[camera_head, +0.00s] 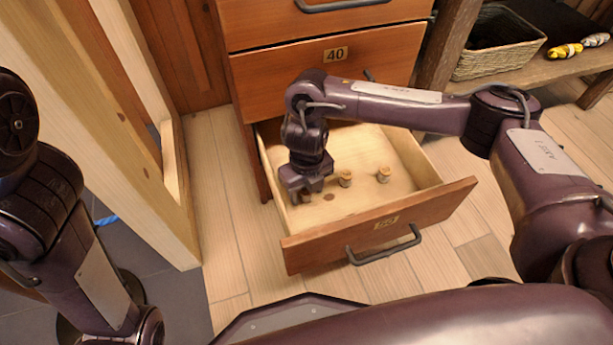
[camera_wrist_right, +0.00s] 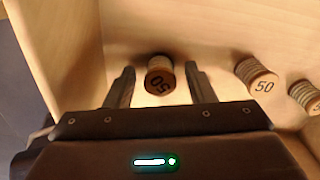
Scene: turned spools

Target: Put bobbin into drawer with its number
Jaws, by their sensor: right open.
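The open drawer (camera_head: 420,211) of the wooden cabinet holds several small wooden bobbins. My right gripper (camera_head: 305,200) is down inside the drawer near its left side. In the right wrist view the right gripper (camera_wrist_right: 161,88) is open, with a bobbin marked 50 (camera_wrist_right: 159,76) between its fingers and a gap on each side. In the head view two bobbins show to the right of the gripper, a nearer one (camera_head: 345,179) and a farther one (camera_head: 384,174). My left gripper is out of view.
A closed drawer labelled 40 (camera_head: 335,54) is above the open one. A wicker basket (camera_head: 499,42) and a yellow and silver object (camera_head: 565,51) sit on a wooden shelf at the right. A pale wooden frame (camera_head: 130,130) stands at the left.

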